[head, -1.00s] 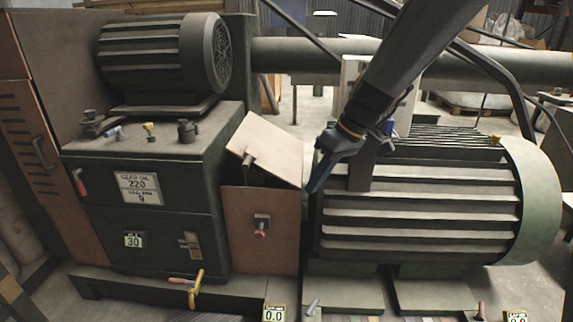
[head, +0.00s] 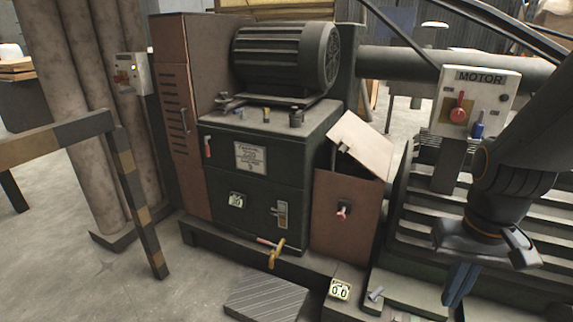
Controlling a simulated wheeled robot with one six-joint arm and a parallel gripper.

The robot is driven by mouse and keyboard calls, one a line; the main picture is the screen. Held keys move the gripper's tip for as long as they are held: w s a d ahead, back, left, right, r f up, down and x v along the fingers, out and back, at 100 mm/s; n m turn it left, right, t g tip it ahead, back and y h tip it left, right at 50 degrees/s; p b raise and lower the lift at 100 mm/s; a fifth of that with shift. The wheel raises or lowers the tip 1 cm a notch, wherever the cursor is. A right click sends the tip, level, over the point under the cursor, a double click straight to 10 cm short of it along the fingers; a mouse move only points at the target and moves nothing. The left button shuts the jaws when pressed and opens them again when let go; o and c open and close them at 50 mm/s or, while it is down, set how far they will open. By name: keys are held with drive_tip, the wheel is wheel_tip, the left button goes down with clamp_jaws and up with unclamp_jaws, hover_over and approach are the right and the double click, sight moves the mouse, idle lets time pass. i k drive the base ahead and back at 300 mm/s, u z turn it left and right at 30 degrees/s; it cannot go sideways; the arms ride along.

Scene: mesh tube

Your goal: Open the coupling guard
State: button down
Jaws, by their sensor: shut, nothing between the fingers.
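The coupling guard (head: 343,222) is the brown box between the dark gearbox housing and the ribbed motor. Its light brown lid (head: 366,143) stands tilted up, with a dark gap between it and the box. A small handle sits on the lid's left side. My gripper (head: 458,290) hangs at the lower right, in front of the motor. Its blue fingers are together and empty, pointing down, well clear of the guard. The inside of the guard is hidden.
The motor (head: 430,205) is partly behind my arm. A control box marked MOTOR (head: 472,100) with a red switch stands above it. The gearbox (head: 250,185) has a yellow-handled valve (head: 276,252) low in front. A striped barrier (head: 125,165) stands at left.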

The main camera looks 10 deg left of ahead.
sight(353, 137)
drive_tip(key=z, duration=0.6)
drive_tip(key=k, duration=0.1)
drive_tip(key=u, duration=1.35)
drive_tip(key=i, duration=0.95)
drive_tip(key=z, duration=0.7)
